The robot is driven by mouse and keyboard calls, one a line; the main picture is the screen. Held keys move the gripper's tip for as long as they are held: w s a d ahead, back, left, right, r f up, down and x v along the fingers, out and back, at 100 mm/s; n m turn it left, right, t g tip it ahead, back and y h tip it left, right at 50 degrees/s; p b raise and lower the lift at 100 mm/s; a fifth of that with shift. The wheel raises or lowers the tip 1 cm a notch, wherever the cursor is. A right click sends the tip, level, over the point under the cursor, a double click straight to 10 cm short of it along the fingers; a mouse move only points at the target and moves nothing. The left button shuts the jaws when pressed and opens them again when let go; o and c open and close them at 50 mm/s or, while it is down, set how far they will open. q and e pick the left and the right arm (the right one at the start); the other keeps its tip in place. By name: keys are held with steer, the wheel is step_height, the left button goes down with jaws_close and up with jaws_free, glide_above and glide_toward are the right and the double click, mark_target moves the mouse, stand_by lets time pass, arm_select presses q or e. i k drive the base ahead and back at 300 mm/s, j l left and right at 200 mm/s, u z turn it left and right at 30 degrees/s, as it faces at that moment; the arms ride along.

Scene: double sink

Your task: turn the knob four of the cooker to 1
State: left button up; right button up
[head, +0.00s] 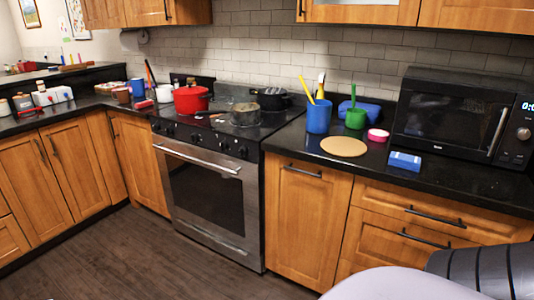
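The cooker (205,195) stands left of centre, with a black front panel, a steel-framed oven door and a long handle. A row of small dark knobs (222,148) runs along the front panel below the hob edge. The knobs are too small and dark for me to tell which is number four, or to read any marks or settings. A red pot (191,99), a steel pot (245,114) and a dark pan (269,98) sit on the hob. Neither of my grippers shows in the head view.
A microwave (445,115), blue cup (318,117), green cup (355,118), round board (344,146) and blue box (404,161) stand on the right counter. The oven door is shut. The wooden floor (140,255) before the cooker is clear. Part of my body shows at bottom right.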

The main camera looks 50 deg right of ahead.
mark_target(243, 151)
steer(key=z, duration=1.45)
steer(key=i+j+z, duration=0.1)
steer(key=i+z, duration=0.15)
steer(key=i, duration=0.2)
steer(key=i+j+z, duration=0.2)
steer(key=i, duration=0.25)
